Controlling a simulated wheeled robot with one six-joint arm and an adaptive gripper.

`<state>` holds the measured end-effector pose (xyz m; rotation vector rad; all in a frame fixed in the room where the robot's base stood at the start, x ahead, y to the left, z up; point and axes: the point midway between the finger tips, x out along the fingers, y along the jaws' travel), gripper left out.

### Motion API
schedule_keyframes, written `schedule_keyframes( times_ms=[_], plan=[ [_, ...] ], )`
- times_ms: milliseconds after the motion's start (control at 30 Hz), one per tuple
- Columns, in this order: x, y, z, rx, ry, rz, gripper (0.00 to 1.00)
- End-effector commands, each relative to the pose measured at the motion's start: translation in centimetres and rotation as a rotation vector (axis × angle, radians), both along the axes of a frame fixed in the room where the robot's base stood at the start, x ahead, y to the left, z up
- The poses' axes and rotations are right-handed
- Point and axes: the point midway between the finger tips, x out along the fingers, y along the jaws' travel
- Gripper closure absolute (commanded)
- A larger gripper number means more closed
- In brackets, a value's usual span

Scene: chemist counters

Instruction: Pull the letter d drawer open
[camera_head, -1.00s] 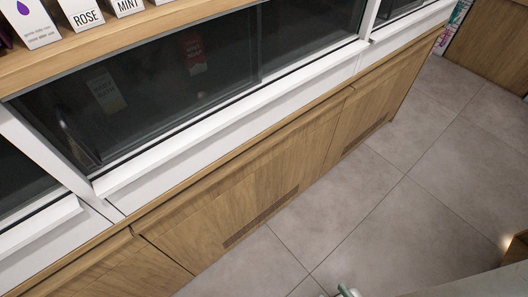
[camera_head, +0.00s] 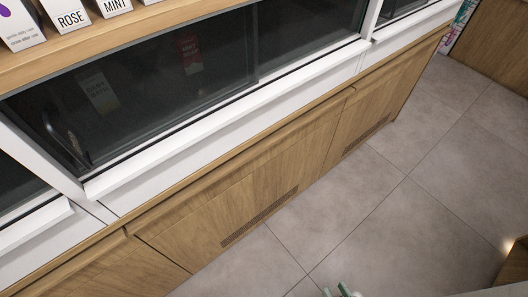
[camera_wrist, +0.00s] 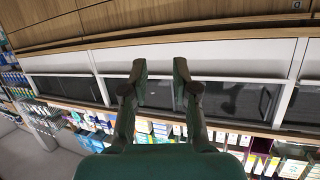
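My gripper (camera_wrist: 160,75) shows in the wrist view with its two dark green fingers apart and nothing between them. Wooden drawer fronts (camera_wrist: 190,18) run along the top of that view, beyond the fingertips. A small square letter tag (camera_wrist: 297,4) sits on one front at the top right edge; its letter is too small to read surely. I cannot tell which front is the letter d drawer.
In the head view a wooden counter (camera_head: 235,205) has white ledges (camera_head: 200,140) and dark glass panels (camera_head: 140,95). Boxes marked ROSE (camera_head: 70,18) and MINT (camera_head: 115,5) stand on its shelf. Grey tiled floor (camera_head: 400,220) is clear to the right. Stocked shelves (camera_wrist: 255,150) show in the wrist view.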

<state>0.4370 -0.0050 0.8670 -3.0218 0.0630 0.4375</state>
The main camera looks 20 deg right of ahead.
Motion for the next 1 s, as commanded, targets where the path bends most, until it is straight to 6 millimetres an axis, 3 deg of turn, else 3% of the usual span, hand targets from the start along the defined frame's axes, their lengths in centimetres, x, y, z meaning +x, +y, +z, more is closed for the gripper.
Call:
schedule_keyframes(
  times_ms=[300,500,767,1000],
  plan=[
    [7.5,-1.1,-7.7,0.412,0.045,-0.181,0.71],
    [13.7,-1.2,-10.6,0.697,0.053,-0.223,0.71],
    [22.8,-1.7,-10.7,1.059,0.033,-0.181,0.71],
    [30.6,-3.1,-7.3,1.342,-0.004,-0.055,0.71]
  ],
)
